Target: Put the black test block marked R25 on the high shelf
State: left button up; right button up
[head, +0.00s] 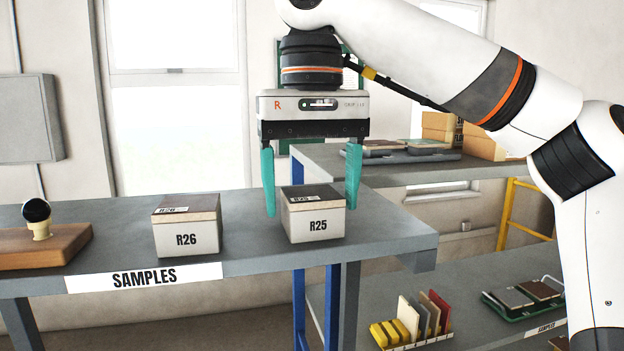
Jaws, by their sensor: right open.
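A pale box (316,225) labelled R25 stands upright on the grey bench marked SAMPLES. Its top is a dark slab (318,191) with a small white label that seems to read R25; I cannot tell whether this slab is a separate block or a lid. My right gripper (311,207) points straight down over it, open, with one teal finger at its left and one at its right. No clear grip shows, and exact finger contact cannot be told. A higher grey shelf (425,174) stands behind to the right. My left gripper is not in view.
A similar pale box (188,234) marked R26 stands to the left. A wooden stand (45,246) with a black ball is further left. Flat trays (400,156) and cardboard boxes (440,130) occupy the rear shelf; its front left part is bare. Sample racks (412,322) sit on a lower bench.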

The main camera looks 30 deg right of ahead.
aim_at(311, 193)
notch_tip(311, 193, up, 6)
jog(key=shift+s+a+r, duration=0.1)
jog(key=shift+r, duration=0.7)
